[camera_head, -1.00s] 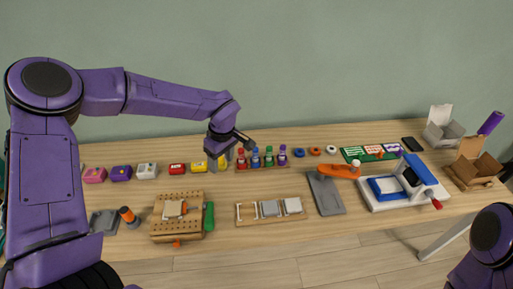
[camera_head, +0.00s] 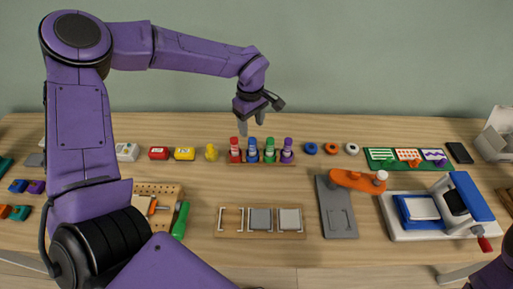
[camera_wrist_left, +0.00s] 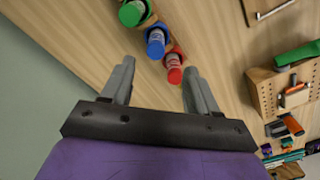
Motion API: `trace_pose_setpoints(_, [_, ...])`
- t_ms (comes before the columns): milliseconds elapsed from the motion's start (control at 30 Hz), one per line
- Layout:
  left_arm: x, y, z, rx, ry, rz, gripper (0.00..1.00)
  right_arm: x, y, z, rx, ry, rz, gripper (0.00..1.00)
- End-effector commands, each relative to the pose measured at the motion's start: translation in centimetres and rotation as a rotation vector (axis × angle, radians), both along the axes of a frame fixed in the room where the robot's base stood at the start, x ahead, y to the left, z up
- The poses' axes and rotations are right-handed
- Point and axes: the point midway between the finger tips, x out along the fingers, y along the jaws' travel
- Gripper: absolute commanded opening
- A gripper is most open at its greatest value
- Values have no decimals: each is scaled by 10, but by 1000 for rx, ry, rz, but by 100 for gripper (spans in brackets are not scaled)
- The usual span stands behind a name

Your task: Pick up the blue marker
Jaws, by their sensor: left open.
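The blue marker (camera_head: 252,150) stands upright in a wooden rack (camera_head: 261,162), between the red marker (camera_head: 235,150) on its left and the green marker (camera_head: 269,150) on its right. A purple marker (camera_head: 287,150) stands at the right end. My left gripper (camera_head: 251,122) is open and empty above the red and blue markers. In the left wrist view, the two fingers (camera_wrist_left: 157,85) are spread, with the blue marker (camera_wrist_left: 156,42) and red marker (camera_wrist_left: 174,67) beyond their tips. The gripper touches neither as far as I can see. My right gripper is out of view.
A yellow pawn-like piece (camera_head: 211,152) stands left of the rack, and blue, orange and white rings (camera_head: 310,148) lie to its right. A pegboard block (camera_head: 157,197) and a tray with grey squares (camera_head: 260,221) lie in front. Bare table lies between rack and tray.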

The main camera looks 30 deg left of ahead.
Motion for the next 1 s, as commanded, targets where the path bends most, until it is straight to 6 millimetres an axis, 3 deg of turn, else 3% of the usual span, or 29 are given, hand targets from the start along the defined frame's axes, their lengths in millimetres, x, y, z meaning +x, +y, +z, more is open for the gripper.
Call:
trace_pose_setpoints(567, [6, -1, -91, 2, 6, -5, 60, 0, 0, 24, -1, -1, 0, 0])
trace_pose_setpoints(833, [7, -1, -100, 0, 1, -4, 60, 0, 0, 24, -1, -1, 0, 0])
trace_pose_setpoints(867, [7, -1, -100, 0, 1, -4, 56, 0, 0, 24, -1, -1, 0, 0])
trace_pose_setpoints(1000, [7, -1, -100, 0, 1, -4, 11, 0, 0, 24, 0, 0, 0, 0])
